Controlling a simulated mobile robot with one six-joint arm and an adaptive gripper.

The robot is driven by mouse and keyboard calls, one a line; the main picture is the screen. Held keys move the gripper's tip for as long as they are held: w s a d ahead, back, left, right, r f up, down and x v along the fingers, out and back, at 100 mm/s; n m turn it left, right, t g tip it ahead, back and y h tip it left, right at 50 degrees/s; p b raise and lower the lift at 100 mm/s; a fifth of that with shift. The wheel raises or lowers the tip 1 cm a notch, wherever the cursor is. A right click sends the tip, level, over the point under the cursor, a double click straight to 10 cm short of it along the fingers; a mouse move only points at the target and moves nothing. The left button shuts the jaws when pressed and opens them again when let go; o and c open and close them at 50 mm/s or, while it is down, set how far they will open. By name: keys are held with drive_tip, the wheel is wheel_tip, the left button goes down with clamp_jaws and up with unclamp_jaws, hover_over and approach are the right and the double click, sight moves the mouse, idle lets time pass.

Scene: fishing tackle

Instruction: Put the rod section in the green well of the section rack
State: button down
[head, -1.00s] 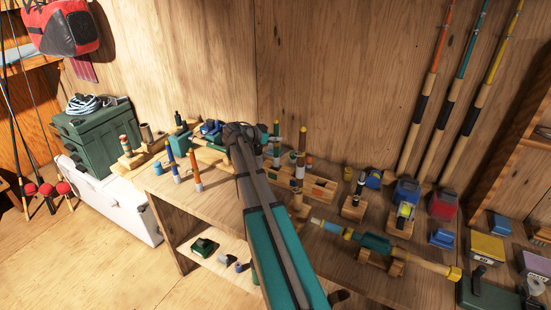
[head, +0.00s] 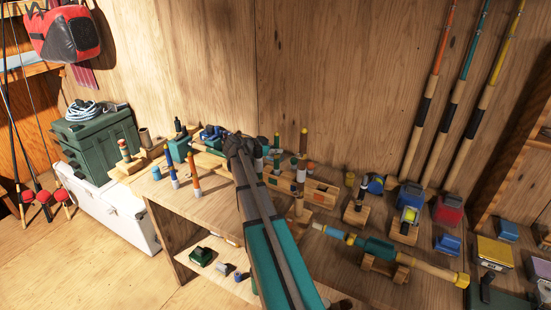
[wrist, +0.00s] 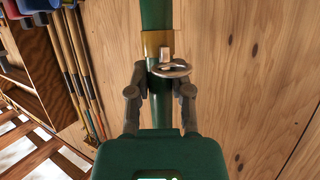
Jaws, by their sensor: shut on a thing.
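My gripper (wrist: 159,92) is shut on a dark green rod section (wrist: 157,14) in the wrist view. The section has a tan band and a metal ring guide, and runs upright between the fingers, its lower part hidden by the gripper. In the head view my gripper (head: 240,143) is above the bench's back part; I cannot clearly pick out the held section there. The wooden section rack (head: 322,192) stands just right of my gripper, with an orange-red mark on its front. Upright banded pieces stand at it. My arm hides its left part, and I cannot make out the green well.
A blue rod piece (head: 171,168) and an orange one (head: 195,165) stand left of my arm. A long teal and tan rod (head: 380,248) lies on wooden cradles at the front right. Reels and boxes crowd the right side. The plywood wall (head: 330,60) is close behind.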

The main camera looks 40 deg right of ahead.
sight(276, 168)
drive_tip(key=shift+f+b, duration=1.4)
drive_tip(key=shift+f, duration=0.35)
drive_tip(key=c, duration=0.5)
unclamp_jaws()
drive_tip(key=shift+c, duration=0.2)
drive_tip(key=shift+r, duration=0.2)
drive_tip(key=shift+a+r, duration=0.1)
drive_tip(key=shift+a, duration=0.1)
drive_tip(key=s+p+v, duration=0.1)
drive_tip(key=p+v, duration=0.3)
drive_tip(key=v, duration=0.7)
drive_tip(key=shift+w+a+p, duration=0.25)
drive_tip(key=shift+w+p, duration=0.1)
drive_tip(key=shift+w, duration=0.1)
drive_tip(key=shift+r, duration=0.1)
